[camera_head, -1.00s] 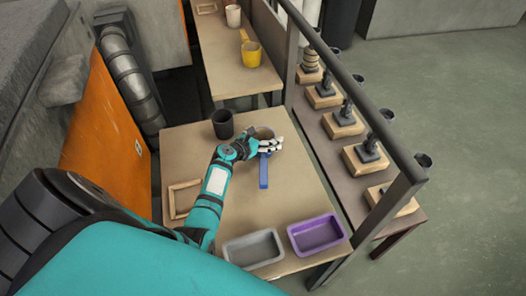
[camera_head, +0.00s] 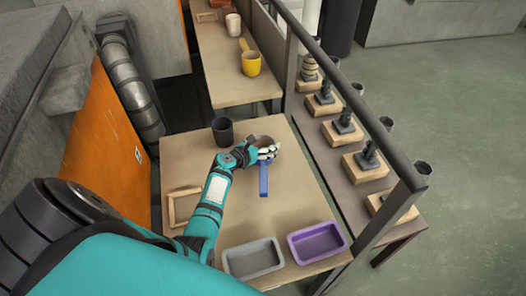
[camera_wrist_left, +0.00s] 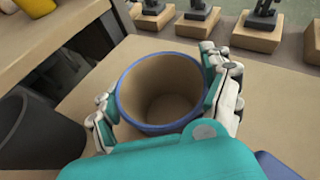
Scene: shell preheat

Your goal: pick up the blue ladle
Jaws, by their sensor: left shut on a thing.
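The blue ladle has a round cup with a blue rim and brown inside (camera_wrist_left: 160,92), and a straight blue handle (camera_head: 264,179). In the head view it is on the near table (camera_head: 285,205), the handle pointing toward the front edge. My left gripper (camera_head: 267,152) is shut on the ladle's cup, with white and teal fingers on both sides of it in the left wrist view. The fingers hide part of the cup's outside. I cannot tell whether the ladle touches the table. My right gripper is not in view.
A dark cup (camera_head: 222,131) stands just left of the ladle. A wooden frame (camera_head: 172,205), a grey tray (camera_head: 253,258) and a purple tray (camera_head: 317,241) lie on the table's near part. A yellow ladle (camera_head: 251,64) stands on the far table. A railing (camera_head: 350,95) runs along the right.

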